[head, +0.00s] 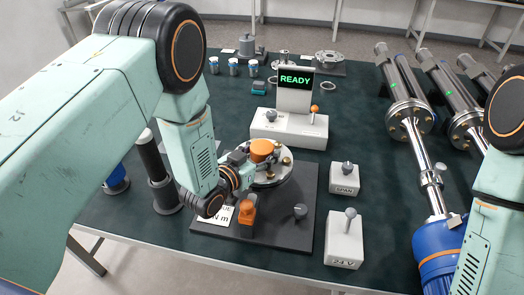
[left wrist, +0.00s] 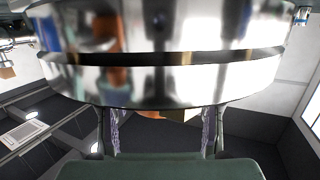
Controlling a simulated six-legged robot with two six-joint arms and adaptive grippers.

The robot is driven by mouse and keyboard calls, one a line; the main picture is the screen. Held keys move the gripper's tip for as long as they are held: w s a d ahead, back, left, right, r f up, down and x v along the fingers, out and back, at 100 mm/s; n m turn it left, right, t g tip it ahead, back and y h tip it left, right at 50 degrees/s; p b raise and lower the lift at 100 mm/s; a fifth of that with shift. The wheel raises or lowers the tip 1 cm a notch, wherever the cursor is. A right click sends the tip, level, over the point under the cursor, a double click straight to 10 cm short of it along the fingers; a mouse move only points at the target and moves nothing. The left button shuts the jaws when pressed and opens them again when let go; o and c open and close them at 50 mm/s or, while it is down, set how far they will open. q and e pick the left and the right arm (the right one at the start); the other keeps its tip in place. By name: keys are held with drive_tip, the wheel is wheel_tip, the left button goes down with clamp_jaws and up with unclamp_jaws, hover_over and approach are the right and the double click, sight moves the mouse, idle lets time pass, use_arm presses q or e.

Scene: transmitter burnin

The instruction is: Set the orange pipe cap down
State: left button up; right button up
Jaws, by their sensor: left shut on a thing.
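The orange pipe cap (head: 262,146) is at the tips of my left gripper (head: 250,157), over the round metal flange (head: 272,172) on the dark base plate. My left gripper is shut on the cap; its fingers are partly hidden by the wrist. Whether the cap touches the flange cannot be told. In the left wrist view a shiny metal ring (left wrist: 180,82) fills the upper part, and a bit of orange (left wrist: 178,115) shows below it between the fingers. My right arm is at the right edge, but its gripper is out of view.
A dark base plate (head: 285,232) carries an orange fitting (head: 247,212) and a black knob (head: 300,211). White boxes marked SPAN (head: 344,180) and 24 V (head: 344,245) stand to the right. A READY display (head: 295,92) stands behind. Steel pipes (head: 405,110) lie at right.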

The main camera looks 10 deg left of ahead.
use_arm(q)
drive_tip(key=o, duration=0.8)
drive_tip(key=shift+w+f, duration=0.1)
drive_tip(key=shift+f, duration=0.05)
drive_tip(key=shift+o, duration=0.2)
